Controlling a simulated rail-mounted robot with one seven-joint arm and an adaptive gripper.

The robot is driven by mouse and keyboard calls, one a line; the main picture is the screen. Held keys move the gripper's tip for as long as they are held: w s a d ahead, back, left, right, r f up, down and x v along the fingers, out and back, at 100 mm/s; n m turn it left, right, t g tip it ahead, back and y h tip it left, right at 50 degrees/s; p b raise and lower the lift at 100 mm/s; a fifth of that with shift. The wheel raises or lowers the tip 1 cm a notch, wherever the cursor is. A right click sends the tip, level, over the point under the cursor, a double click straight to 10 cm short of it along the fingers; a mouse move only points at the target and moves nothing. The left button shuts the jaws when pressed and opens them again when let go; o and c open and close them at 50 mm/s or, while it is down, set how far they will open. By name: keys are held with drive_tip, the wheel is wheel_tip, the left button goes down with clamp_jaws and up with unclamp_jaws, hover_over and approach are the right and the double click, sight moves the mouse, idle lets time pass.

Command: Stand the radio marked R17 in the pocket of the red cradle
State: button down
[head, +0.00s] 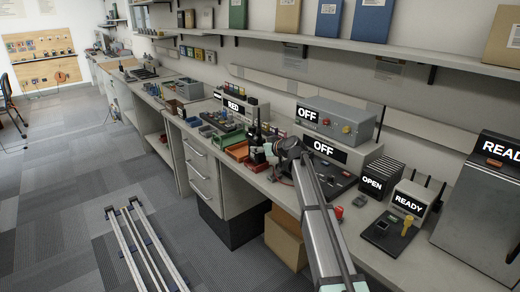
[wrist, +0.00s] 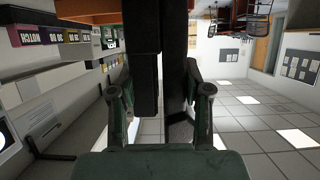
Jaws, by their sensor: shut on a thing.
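My gripper (wrist: 160,92) is shut on a dark radio (wrist: 146,60), which stands tall between the two fingers in the wrist view. Its marking does not show, so I cannot read R17. In the head view my gripper (head: 272,150) is over the bench near the red parts. A black upright radio shape with a thin antenna (head: 258,128) shows just left of it. A small red piece (head: 257,158), perhaps the red cradle, lies beneath that shape, partly hidden. I cannot tell whether the radio touches it or is in a pocket.
An orange-red tray (head: 238,152) and a green tray (head: 228,137) lie left of my gripper. A sign reading RED (head: 236,106) stands behind. Grey boxes marked OFF (head: 324,149), a black OPEN rack (head: 373,184) and a READY unit (head: 408,201) stand to the right.

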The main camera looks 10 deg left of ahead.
drive_tip(key=shift+r, duration=0.2)
idle(0.6)
drive_tip(key=shift+b, duration=1.4)
idle(1.2)
drive_tip(key=shift+f+b, duration=0.3)
drive_tip(key=shift+b, duration=0.05)
drive_tip(key=shift+r, duration=0.3)
idle(0.7)
drive_tip(key=shift+b, duration=1.05)
idle(1.3)
drive_tip(key=shift+f+b, duration=0.65)
drive_tip(key=shift+f, duration=0.1)
